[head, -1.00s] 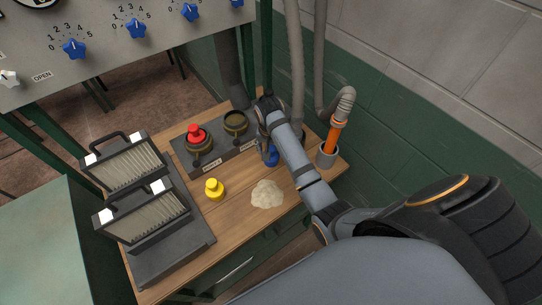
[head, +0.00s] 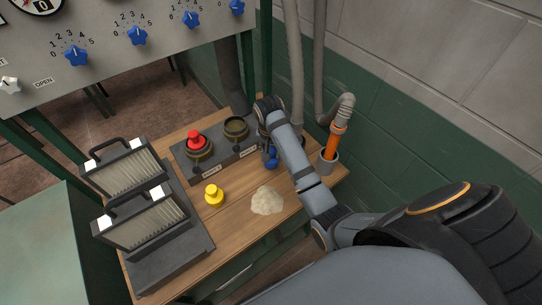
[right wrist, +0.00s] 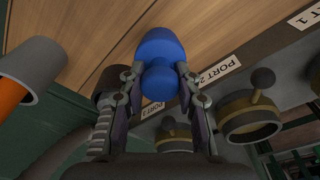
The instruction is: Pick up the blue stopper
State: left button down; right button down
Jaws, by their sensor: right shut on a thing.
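The blue stopper (right wrist: 160,52) is between the two fingers of my right gripper (right wrist: 160,78) in the right wrist view, and the gripper is shut on it. In the head view the blue stopper (head: 272,161) shows small beside my right arm, near the right end of the port block. My right gripper (head: 268,150) is partly hidden there by its own arm. I cannot tell whether the stopper touches the wooden bench (head: 240,200). My left gripper is not in view.
The port block (head: 218,163) carries a red stopper (head: 196,140) in one port and an open port (head: 236,128). A yellow stopper (head: 214,195) and a pale powder pile (head: 267,201) lie in front.

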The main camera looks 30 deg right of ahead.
aim_at(275, 162)
jog(key=r, duration=0.1)
jog(key=s+r, duration=0.2)
jog(key=shift+s+d+r, duration=0.1)
jog(key=shift+s+r, duration=0.15)
jog(key=shift+r, duration=0.1)
jog(key=s+r+p, duration=0.7)
jog(key=s, duration=0.4)
jog(key=shift+s+d, duration=0.25)
